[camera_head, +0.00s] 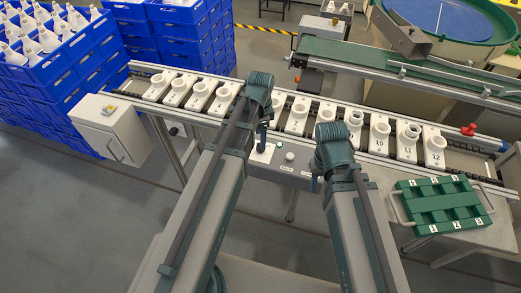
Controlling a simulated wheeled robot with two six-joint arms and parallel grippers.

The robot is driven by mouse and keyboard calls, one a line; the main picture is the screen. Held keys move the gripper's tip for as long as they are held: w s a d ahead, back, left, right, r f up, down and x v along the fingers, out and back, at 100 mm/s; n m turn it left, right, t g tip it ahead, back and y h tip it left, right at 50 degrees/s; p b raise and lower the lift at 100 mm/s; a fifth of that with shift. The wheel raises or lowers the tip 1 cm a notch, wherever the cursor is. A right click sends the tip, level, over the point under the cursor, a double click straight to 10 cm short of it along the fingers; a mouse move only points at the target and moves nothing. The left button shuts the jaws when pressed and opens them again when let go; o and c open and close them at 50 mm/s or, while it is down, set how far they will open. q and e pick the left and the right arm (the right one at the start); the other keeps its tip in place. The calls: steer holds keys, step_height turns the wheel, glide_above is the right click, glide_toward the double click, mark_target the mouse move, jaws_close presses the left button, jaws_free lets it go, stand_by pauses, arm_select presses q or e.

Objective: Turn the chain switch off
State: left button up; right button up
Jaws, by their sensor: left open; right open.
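A grey control panel (299,165) is fixed to the front of the chain conveyor (345,152). It carries a pale round knob (289,156) and small labels too small to read. I cannot tell for sure which control is the chain switch. My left gripper (262,143) is open, pointing down in front of the panel's left part, and hides some of it. My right gripper (316,184) is open, pointing down by the panel's right end. Neither gripper shows anything held; contact with the panel cannot be told.
Numbered white sockets (380,131) stand in a row on the conveyor. A red knob (468,130) sits at its right end. A green rack (444,203) lies on a side table at right. A grey box (110,127) and blue crates (62,75) stand at left.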

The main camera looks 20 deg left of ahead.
arm_select(q)
step_height(320, 180, down, 5)
steer(key=b, duration=0.3)
steer(key=shift+r+b, duration=0.1)
steer(key=shift+b, duration=0.3)
jaws_close()
